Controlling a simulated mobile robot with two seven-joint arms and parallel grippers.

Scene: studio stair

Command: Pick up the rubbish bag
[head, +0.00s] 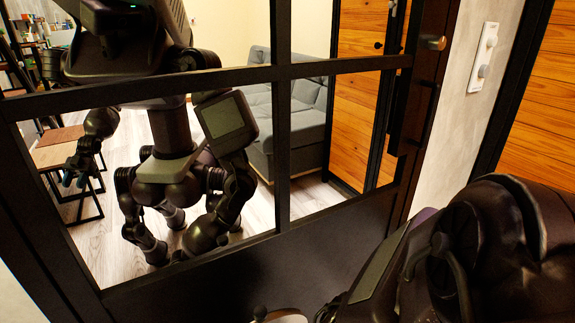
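I see no rubbish bag in the head view. Neither of my grippers shows directly. A large dark, glossy arm part of mine fills the lower right and hides what lies behind it. A robot figure shows in the panes of a black-framed door or mirror (285,185); it looks like my own reflection. A small hand-like end shows at its left side, too small to tell whether it is open or shut.
The black frame stands close in front of me. The panes show a grey sofa (305,110), a wooden stool (58,155) and a pale plank floor (98,240). A white wall plate (483,57) with knobs is at upper right, beside orange wood panelling (535,110).

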